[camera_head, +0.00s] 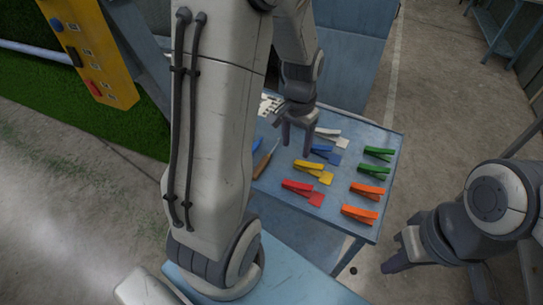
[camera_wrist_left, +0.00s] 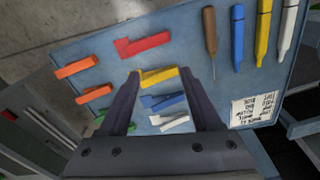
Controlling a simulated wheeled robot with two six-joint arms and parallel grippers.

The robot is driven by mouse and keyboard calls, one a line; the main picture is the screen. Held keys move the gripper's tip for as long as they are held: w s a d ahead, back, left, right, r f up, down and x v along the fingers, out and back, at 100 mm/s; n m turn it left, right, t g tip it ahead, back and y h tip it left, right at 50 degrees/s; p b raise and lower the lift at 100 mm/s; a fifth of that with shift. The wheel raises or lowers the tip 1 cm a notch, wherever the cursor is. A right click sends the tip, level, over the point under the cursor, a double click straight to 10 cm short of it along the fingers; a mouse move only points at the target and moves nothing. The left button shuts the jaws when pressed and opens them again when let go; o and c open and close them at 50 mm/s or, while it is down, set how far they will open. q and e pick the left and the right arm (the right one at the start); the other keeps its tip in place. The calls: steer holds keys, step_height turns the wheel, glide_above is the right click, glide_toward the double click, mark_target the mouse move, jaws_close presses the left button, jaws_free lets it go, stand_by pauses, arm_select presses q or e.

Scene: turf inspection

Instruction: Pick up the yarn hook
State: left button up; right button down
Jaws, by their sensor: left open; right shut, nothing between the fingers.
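The yarn hook (camera_wrist_left: 210,28) has a brown wooden handle and a thin metal shaft. It lies on the blue table, beside the blue marker. In the head view the hook (camera_head: 265,161) is near the table's left edge, partly hidden by my left arm. My left gripper (camera_head: 297,142) is open and empty above the table, to the right of the hook. In the left wrist view its fingers (camera_wrist_left: 160,74) frame the yellow clip, and the hook lies outside them, to the upper right. My right gripper (camera_head: 391,262) is shut and empty, off the table's right side.
Red (camera_head: 302,192), yellow (camera_head: 314,171), blue (camera_head: 325,154) and white clips lie in a row on the table (camera_head: 335,225). Orange (camera_head: 360,214) and green (camera_head: 378,153) clips lie along the right edge. Blue, yellow (camera_wrist_left: 263,32) and white markers and a printed card (camera_wrist_left: 255,110) lie past the hook.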

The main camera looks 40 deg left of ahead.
arm_select(q)
steer(key=a+f+n, duration=0.2)
steer(key=a+f, duration=0.2)
steer(key=a, duration=0.7)
glide_above(261, 165)
steer(key=f, duration=0.4)
steer(key=shift+w+a+f+p, duration=0.15)
steer(key=shift+w+f+p, duration=0.15)
steer(key=shift+f, duration=0.7)
steer(key=f, duration=0.1)
steer(key=f+p, duration=0.1)
steer(key=f, duration=0.2)
steer(key=shift+s+p, duration=0.3)
steer(key=shift+p, duration=0.05)
steer(key=shift+f, duration=0.55)
jaws_close()
